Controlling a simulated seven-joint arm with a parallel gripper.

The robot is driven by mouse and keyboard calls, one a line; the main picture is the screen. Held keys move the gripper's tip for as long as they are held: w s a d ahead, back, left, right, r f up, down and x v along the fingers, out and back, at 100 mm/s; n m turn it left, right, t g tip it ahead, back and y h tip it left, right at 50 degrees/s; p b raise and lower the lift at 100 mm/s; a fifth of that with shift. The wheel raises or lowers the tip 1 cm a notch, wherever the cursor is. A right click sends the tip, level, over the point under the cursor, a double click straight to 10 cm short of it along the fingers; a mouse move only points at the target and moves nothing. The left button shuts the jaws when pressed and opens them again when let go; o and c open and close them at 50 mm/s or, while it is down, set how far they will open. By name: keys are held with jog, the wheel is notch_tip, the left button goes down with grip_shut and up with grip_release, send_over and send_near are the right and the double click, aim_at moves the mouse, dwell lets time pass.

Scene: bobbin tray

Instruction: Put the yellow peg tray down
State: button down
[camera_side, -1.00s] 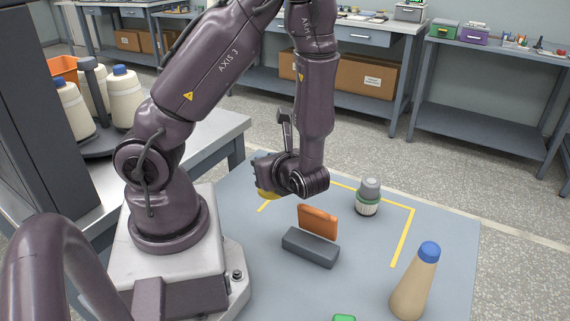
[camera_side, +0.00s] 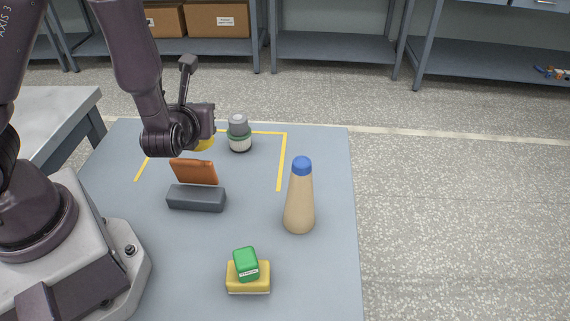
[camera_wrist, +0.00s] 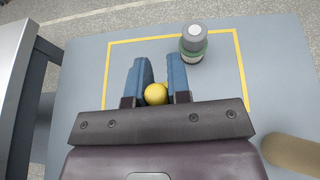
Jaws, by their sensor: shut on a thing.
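My gripper (camera_side: 204,128) is over the far part of the grey-blue table, at the yellow outlined area. In the wrist view its two blue fingers (camera_wrist: 158,75) are shut on a round yellow piece (camera_wrist: 156,94), which I take to be part of the yellow peg tray. In the side view a little of the yellow peg tray (camera_side: 204,144) shows below my gripper. The rest is hidden by the gripper. I cannot tell whether it touches the table.
A green-grey bottle (camera_side: 239,136) stands close to the right of my gripper. An orange block (camera_side: 194,172) and dark grey block (camera_side: 196,198) are nearer. A tan cone (camera_side: 300,210) stands right. A green block (camera_side: 246,262) sits on a yellow block (camera_side: 248,282) in front.

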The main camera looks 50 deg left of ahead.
jog(key=w+d+m+t+h, duration=0.3)
jog(key=w+d+m+h, duration=0.1)
jog(key=d+m+h, duration=0.15)
jog(key=shift+t+y, duration=0.3)
jog(key=shift+y, duration=0.05)
jog(key=w+f, duration=0.3)
jog(key=w, duration=0.1)
jog(key=w+f, duration=0.3)
jog(key=w, duration=0.2)
jog(key=w+d+f, duration=0.1)
jog(key=w+f, duration=0.2)
jog(key=w, duration=0.1)
jog(key=shift+w, duration=0.15)
jog(key=shift+w+f, duration=0.15)
jog(key=shift+f, duration=0.05)
jog(key=shift+w+f, duration=0.15)
jog(key=shift+f, duration=0.75)
jog(key=shift+w+f, duration=0.1)
jog(key=shift+f, duration=0.75)
jog(key=shift+f, duration=0.15)
jog(key=c, duration=1.1)
grip_release()
